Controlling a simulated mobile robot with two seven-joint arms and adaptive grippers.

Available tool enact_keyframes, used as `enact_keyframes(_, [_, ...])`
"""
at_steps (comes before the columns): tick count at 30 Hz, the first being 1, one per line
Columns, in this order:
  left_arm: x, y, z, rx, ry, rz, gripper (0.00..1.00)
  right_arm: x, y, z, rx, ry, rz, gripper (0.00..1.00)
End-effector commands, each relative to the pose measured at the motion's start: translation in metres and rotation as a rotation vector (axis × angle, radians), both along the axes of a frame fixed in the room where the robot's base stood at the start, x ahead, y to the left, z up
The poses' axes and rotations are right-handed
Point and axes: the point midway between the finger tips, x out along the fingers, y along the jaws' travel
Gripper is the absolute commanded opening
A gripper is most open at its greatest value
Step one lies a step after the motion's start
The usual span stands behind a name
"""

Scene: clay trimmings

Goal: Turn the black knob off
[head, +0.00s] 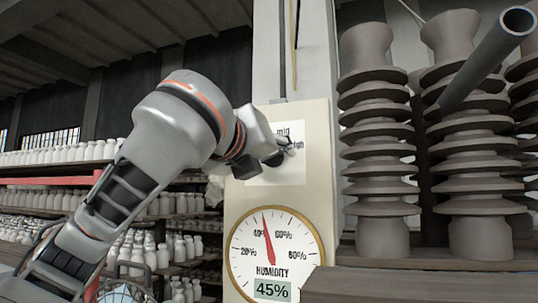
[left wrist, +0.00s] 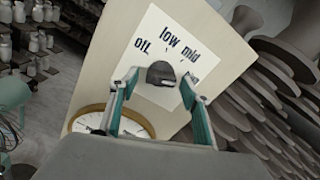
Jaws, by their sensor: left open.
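The black knob (left wrist: 160,73) sticks out from a white label sheet (left wrist: 150,42) on a cream panel. In the left wrist view "low" and "mid" are readable on the sheet, with a blurred short word at its left. Which mark the knob points to cannot be told. My left gripper (left wrist: 160,79) is open, with one fingertip on each side of the knob; contact is unclear. In the head view my left gripper (head: 284,147) is in front of the sheet (head: 290,172) and mostly hides the knob. My right gripper is not in view.
A round humidity gauge (head: 275,257) with a gold rim and a 45% readout is below the sheet. Tall ribbed grey insulators (head: 380,140) stand on a ledge at right. Shelves of white bottles (head: 60,155) are at left. A grey pipe (head: 488,58) juts in at upper right.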

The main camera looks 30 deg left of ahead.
Motion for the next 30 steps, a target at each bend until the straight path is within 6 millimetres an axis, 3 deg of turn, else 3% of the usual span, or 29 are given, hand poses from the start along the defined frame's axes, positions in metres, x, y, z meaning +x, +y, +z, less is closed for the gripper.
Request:
enact_keyframes(8, [0.001, 0.0, 0.0, 0.0, -0.001, -0.001, 0.45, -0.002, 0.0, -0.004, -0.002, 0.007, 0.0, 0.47])
enact_keyframes(12, [0.001, 0.0, 0.0, 0.0, 0.0, 0.0, 0.09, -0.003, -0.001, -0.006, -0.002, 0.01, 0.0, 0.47])
enact_keyframes(23, [0.001, 0.0, 0.0, -0.028, -0.007, 0.0, 0.09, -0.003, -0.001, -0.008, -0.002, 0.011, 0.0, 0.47])
enact_keyframes(30, [0.001, -0.001, -0.001, -0.151, -0.036, 0.0, 0.09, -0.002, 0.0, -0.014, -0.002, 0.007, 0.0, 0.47])
